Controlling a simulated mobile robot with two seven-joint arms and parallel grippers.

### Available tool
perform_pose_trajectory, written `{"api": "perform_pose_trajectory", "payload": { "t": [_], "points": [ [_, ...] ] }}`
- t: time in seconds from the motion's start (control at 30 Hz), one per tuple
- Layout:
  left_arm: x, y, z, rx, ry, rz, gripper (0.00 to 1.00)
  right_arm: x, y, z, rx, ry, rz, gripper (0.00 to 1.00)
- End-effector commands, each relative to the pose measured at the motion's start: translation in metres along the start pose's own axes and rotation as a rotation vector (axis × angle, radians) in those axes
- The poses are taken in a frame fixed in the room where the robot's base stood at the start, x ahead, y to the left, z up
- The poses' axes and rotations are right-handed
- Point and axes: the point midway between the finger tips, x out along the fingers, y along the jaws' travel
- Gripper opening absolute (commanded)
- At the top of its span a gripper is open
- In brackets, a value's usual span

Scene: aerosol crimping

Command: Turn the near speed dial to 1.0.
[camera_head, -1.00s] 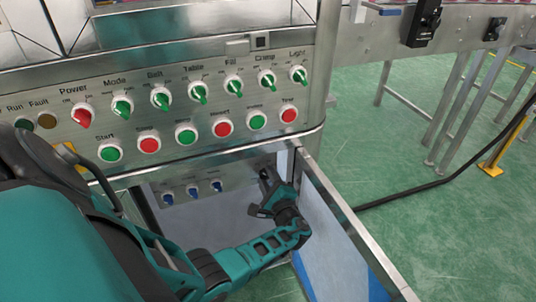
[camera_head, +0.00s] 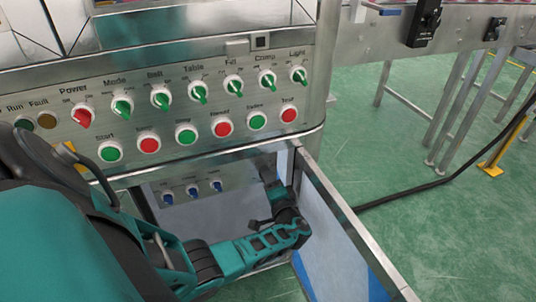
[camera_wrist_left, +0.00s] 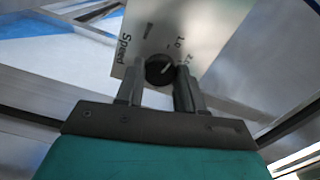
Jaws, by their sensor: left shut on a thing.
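The near speed dial (camera_wrist_left: 159,69) is a small black round knob with a pale pointer line, on a light plate (camera_wrist_left: 150,40) printed "Speed", "1.0" and a further, partly hidden mark. In the left wrist view its pointer slants up and right; the exact setting cannot be read. My left gripper (camera_wrist_left: 158,88) is shut on the dial, one finger on each side. In the head view the left gripper (camera_head: 274,193) is inside the open lower bay; the dial cannot be made out there. My right gripper is not in view.
Blue knobs (camera_head: 192,191) sit on a panel inside the bay, left of my gripper. The bay's metal side wall (camera_head: 345,212) stands close on the right. Above is the control panel with green and red switches and buttons (camera_head: 185,135).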

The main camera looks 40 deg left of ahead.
Motion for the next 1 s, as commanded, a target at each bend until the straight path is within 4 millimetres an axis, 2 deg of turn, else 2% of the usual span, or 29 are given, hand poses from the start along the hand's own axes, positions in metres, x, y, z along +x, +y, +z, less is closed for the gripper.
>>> {"api": "perform_pose_trajectory", "payload": {
  "t": [0.4, 1.0],
  "points": [
    [0.0008, -0.0008, -0.0001, -0.214, 0.000, -0.002, 0.07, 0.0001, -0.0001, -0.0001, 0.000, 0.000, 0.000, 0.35],
    [0.0009, -0.0008, 0.0000, -0.256, -0.001, -0.001, 0.07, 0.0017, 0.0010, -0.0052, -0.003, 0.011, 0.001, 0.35]
  ]
}}
